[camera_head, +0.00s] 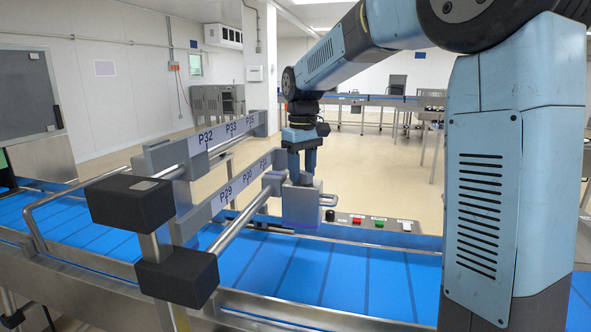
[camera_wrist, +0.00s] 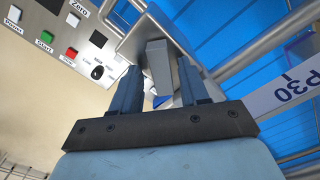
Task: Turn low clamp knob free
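In the head view my gripper (camera_head: 302,172) points down over the grey clamp block (camera_head: 301,207) on the lower rail. Its two blue fingers reach down to the top of this block. In the wrist view my gripper (camera_wrist: 158,65) has its fingers well apart, one on each side of an upright grey piece, apparently the clamp knob (camera_wrist: 157,62). The fingers look open around it; I cannot tell whether either touches it.
Label plates marked P29 and P30 (camera_head: 228,190) and P32, P33 (camera_head: 206,137) run beside the rails (camera_head: 240,223). Black end blocks (camera_head: 132,200) stand at front left. A button panel (camera_head: 378,222) lies beyond the blue conveyor (camera_head: 340,275). It also shows in the wrist view (camera_wrist: 62,30).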

